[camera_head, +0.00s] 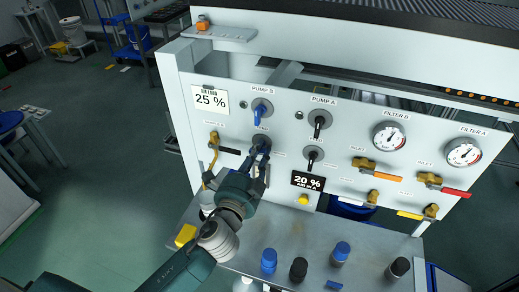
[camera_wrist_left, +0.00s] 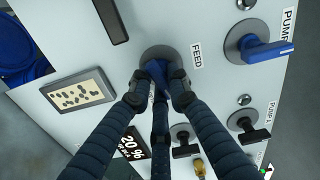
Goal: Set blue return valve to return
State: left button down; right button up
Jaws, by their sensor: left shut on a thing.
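The blue valve handle (camera_wrist_left: 157,70) sits on a round grey dial (camera_wrist_left: 160,55) on the white panel, with a "FEED" label beside it. In the head view this dial (camera_head: 261,141) is just below the PUMP B knob. My left gripper (camera_head: 262,150) reaches up to it from below; in the wrist view its fingertips (camera_wrist_left: 158,90) are closed on the blue handle from both sides. The fingers hide much of the handle, so its exact pointing direction is hard to tell. A "RETURN" label cannot be read in either view. My right gripper is not in view.
The blue PUMP B handle (camera_head: 259,116) and the black PUMP A handle (camera_head: 318,125) are close by. A brass valve (camera_head: 213,138) is to the left. Several blue and black knobs stand on the shelf below, including a blue one (camera_head: 269,260). A "20 %" sign (camera_head: 308,182) is at lower right.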

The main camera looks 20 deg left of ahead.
pick_arm(q)
jog(key=shift+f+m+p, duration=0.15)
jog(key=shift+m+p, duration=0.15)
jog(key=shift+m, duration=1)
jog(key=c, duration=1.7)
grip_release()
jog(key=shift+o, duration=0.2)
jog(key=shift+s, duration=0.25)
jog(key=s, duration=1.1)
jog(key=shift+s+a, duration=0.2)
jog(key=shift+s, duration=0.1)
jog(key=shift+a, duration=0.1)
